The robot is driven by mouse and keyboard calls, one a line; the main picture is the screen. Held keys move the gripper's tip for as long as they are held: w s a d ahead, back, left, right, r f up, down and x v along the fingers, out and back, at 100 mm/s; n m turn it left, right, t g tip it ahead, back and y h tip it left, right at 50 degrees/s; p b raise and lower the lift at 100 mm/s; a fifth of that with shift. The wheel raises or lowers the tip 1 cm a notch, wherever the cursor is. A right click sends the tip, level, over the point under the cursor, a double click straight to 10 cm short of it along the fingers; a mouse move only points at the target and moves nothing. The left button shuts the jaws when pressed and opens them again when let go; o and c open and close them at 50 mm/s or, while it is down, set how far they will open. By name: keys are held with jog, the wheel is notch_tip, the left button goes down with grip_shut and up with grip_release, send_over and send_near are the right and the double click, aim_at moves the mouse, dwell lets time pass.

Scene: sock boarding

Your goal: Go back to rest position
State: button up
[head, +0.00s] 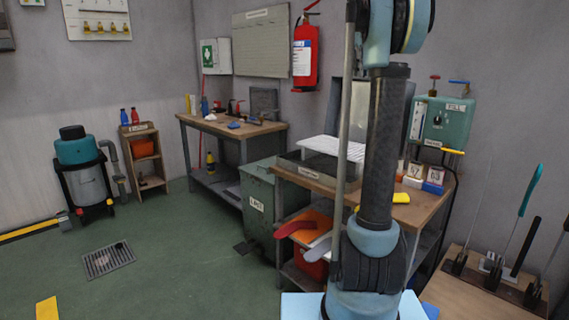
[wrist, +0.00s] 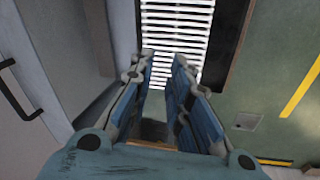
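My gripper (wrist: 165,58) shows in the wrist view with its two blue-padded fingers apart. The gap between the fingertips looks empty, and a white slatted surface (wrist: 177,25) lies beyond them. The head view does not show the gripper; my arm stands upright through the right of centre there. A red sock-shaped piece (head: 296,228) and a pale one (head: 318,248) lie at the front left of the near workbench, below its top. My arm hides part of this bench.
A wooden stand (head: 480,297) with upright handled tools is at right. Open green floor (head: 180,270) lies at left. The wrist view shows a black handle (wrist: 20,95) at left.

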jog(key=s+a+f+m, duration=0.2)
jog(key=s+a+f, duration=0.2)
jog(key=s+f, duration=0.6)
jog(key=s+a+f+m, duration=0.1)
jog(key=s+a+f, duration=0.3)
jog(key=s+f, duration=0.65)
jog(key=s+a+f+m, duration=0.1)
jog(key=s+f, duration=1)
jog(key=f, duration=0.1)
jog(key=s+a+f+m+y, duration=0.1)
jog(key=s+a+f+m, duration=0.1)
jog(key=s+f, duration=0.9)
jog(key=shift+s+a+f, duration=0.3)
jog(key=shift+f, duration=0.5)
jog(key=shift+w+f, duration=0.2)
jog(key=shift+w, duration=0.25)
jog(key=shift+d, duration=0.15)
